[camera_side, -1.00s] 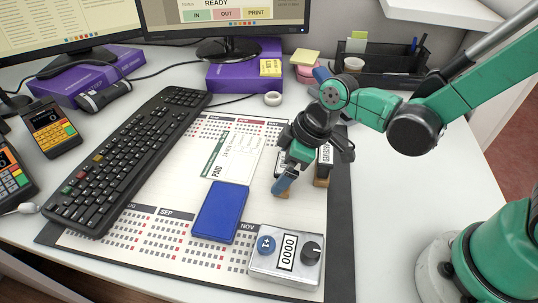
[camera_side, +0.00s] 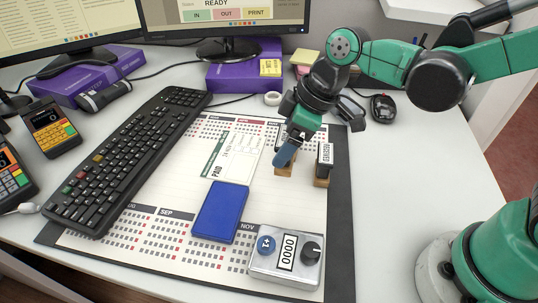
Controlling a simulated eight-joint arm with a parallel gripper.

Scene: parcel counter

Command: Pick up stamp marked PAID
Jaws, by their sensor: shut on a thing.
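Two stamps with wooden bases are at the right of the desk calendar (camera_side: 290,205). My gripper (camera_side: 284,157) is shut on the left stamp (camera_side: 286,171), whose wooden base shows just below the blue fingertips. The gripper covers its label, so I cannot read its marking. The right stamp (camera_side: 324,158) stands upright close beside it, with a white label too small to read surely. A paper slip (camera_side: 232,157) printed PAID lies on the calendar to the left.
A blue ink pad (camera_side: 221,212) and a grey counter device (camera_side: 286,256) are in front. A black keyboard (camera_side: 130,158) lies left, a mouse (camera_side: 383,108) behind right. A tape roll (camera_side: 273,98) and purple box (camera_side: 243,75) are behind. The calendar between the stamps and counter is clear.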

